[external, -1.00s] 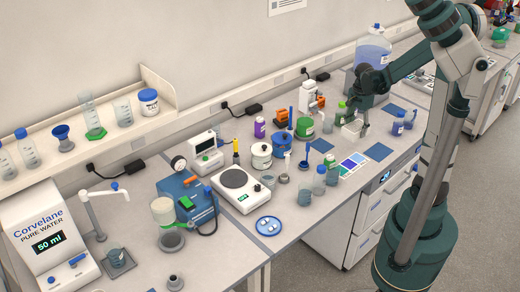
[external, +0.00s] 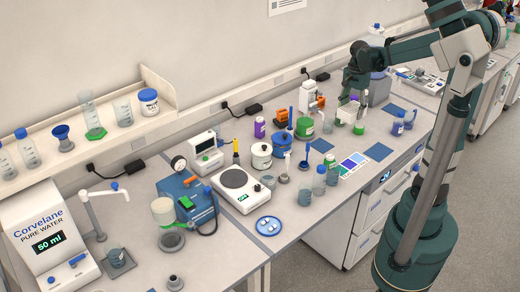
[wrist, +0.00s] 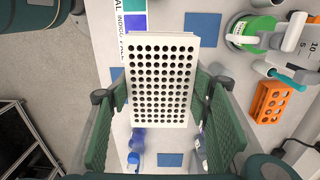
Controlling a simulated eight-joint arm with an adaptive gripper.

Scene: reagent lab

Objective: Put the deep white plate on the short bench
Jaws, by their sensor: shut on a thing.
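The deep white plate (wrist: 158,82) is a white block with a grid of dark round holes. It fills the middle of the wrist view, between the two green fingers of my gripper (wrist: 158,95). My gripper is shut on its sides. In the external view, my gripper (external: 350,98) holds the plate (external: 347,114) above the back right of the middle bench (external: 395,148). The plate looks roughly level. Another bench (external: 484,72) stands at the far right, and one (external: 215,262) at the front left. I cannot tell which is the short bench.
An orange rack (wrist: 270,102) and a green-labelled container (wrist: 250,32) stand right of the plate in the wrist view. Blue bottles (external: 398,124) stand right of it in the external view. A blue mat (external: 378,151) on the bench is bare.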

